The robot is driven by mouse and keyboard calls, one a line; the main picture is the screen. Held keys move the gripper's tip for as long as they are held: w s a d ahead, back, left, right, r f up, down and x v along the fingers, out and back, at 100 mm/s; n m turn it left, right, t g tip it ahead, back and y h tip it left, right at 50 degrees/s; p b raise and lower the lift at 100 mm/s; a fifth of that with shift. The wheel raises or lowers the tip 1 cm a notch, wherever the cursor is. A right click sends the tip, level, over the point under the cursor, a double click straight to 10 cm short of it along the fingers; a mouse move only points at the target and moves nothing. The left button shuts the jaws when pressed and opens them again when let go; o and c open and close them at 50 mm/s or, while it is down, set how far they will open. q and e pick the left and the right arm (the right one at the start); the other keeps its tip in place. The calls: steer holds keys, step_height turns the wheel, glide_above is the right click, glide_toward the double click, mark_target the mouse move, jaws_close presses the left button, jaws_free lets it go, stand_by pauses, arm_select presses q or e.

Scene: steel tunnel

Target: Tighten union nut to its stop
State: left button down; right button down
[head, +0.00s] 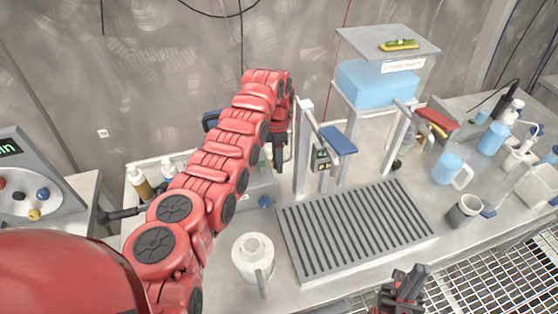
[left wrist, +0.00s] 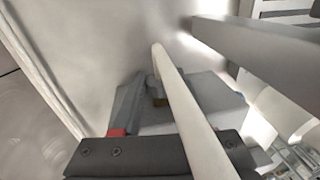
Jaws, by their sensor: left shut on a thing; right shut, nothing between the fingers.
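My left gripper (head: 279,160) points down at the back of the bench, just left of a grey upright post. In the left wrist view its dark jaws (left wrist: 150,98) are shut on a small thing. A pale pipe (left wrist: 190,115) crosses in front of the jaws. My right gripper (head: 404,284) is shut and empty over the floor grating at the bottom, apart from everything on the bench.
A slotted drain grate (head: 355,232) lies mid-bench, with a white jug (head: 253,258) to its left. A blue tank (head: 376,84), cups and bottles stand to the right.

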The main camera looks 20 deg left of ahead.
arm_select(q)
steer(key=shift+w+a+r, duration=0.2)
steer(key=shift+w+a, duration=0.05)
steer(key=shift+a, duration=0.45)
steer(key=shift+f+b, duration=0.15)
steer(key=shift+b, duration=0.85)
steer(key=shift+d+r+h+b, duration=0.2)
steer(key=shift+h+b, duration=0.1)
steer(key=shift+b, duration=0.25)
steer(key=shift+r, duration=0.2)
steer(key=shift+d, duration=0.15)
steer(key=c, duration=0.8)
jaws_free()
steer(key=o, duration=0.4)
steer(key=shift+f, duration=0.1)
steer(key=shift+c, duration=0.2)
steer(key=shift+d, duration=0.2)
